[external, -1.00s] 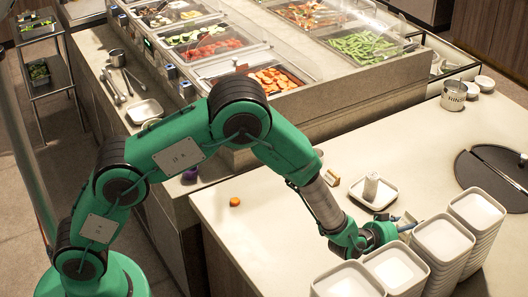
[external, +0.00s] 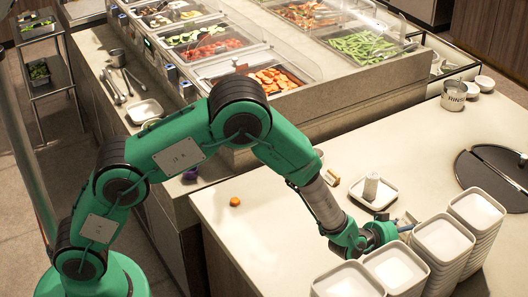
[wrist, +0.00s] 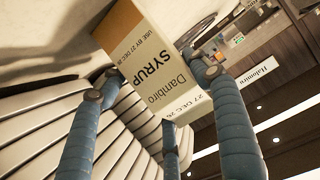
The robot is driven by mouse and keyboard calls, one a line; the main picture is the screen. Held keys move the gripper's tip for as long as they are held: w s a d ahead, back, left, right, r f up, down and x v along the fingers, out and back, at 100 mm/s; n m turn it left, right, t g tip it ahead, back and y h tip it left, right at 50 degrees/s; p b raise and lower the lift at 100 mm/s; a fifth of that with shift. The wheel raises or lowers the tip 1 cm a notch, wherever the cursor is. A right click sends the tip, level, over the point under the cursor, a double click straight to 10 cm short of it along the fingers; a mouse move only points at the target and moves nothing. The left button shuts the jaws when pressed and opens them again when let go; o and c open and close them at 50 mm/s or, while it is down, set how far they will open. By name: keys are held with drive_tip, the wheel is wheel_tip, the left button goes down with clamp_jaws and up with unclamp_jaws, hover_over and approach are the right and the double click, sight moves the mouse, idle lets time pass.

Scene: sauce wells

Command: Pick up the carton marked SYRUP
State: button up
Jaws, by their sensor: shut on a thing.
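The carton marked SYRUP (wrist: 152,60) is pale with a tan-gold end and dark lettering. In the wrist view it stands out between the blue fingers of my gripper (wrist: 160,88), which is shut on it. The lettering runs tilted across the picture. In the external view my gripper (external: 401,224) is low over the counter, just behind the stacked white dishes.
Tall stacks of white square dishes (external: 443,240) stand close beside my gripper, also filling the left of the wrist view (wrist: 40,125). A white dish (external: 384,199) with a small upright item lies just behind. A small orange piece (external: 235,201) lies left; the counter between is mostly clear.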

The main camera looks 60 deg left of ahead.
sight(412, 222)
drive_tip(key=shift+r, duration=0.1)
drive_tip(key=shift+r+p, duration=0.3)
drive_tip(key=shift+r, duration=0.45)
wheel_tip(412, 222, up, 2)
drive_tip(key=shift+w+r+p, duration=0.1)
drive_tip(key=shift+r+p, duration=0.05)
drive_tip(key=shift+p, duration=0.2)
drive_tip(key=s+a+r+p, duration=0.1)
drive_tip(key=s+a, duration=0.3)
drive_tip(key=s, duration=1.1)
drive_tip(key=shift+s+a+p, duration=0.2)
drive_tip(key=shift+s+p, duration=0.05)
drive_tip(key=shift+p, duration=0.25)
